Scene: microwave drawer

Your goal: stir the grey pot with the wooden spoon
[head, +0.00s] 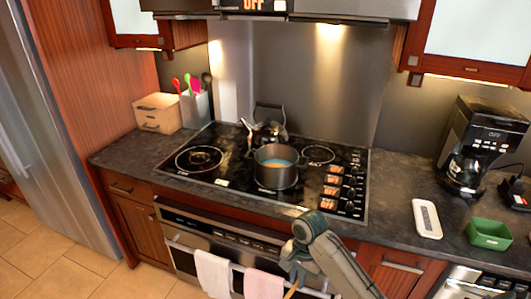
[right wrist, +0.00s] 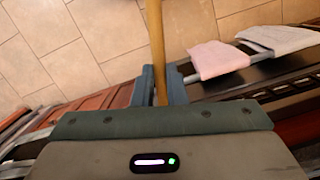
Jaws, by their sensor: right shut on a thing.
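The grey pot (head: 276,178) stands upright on the front middle of the black cooktop, with something blue inside. My right gripper (head: 296,270) is in front of the counter's front edge, lower in the picture than the pot and apart from it. In the right wrist view, its two blue-grey fingers (right wrist: 158,88) are shut on the handle of the wooden spoon (right wrist: 157,40). The spoon's far end runs out of that picture. In the head view only a small bit of the spoon (head: 291,291) shows below the gripper. My left gripper is out of view.
A dark kettle (head: 269,130) stands behind the pot. A utensil holder (head: 196,106) and a wooden box (head: 158,114) are at the back left. A coffee maker (head: 482,145), a white tray (head: 427,219) and a green container (head: 489,234) are on the right. Towels (head: 263,284) hang from the oven handle.

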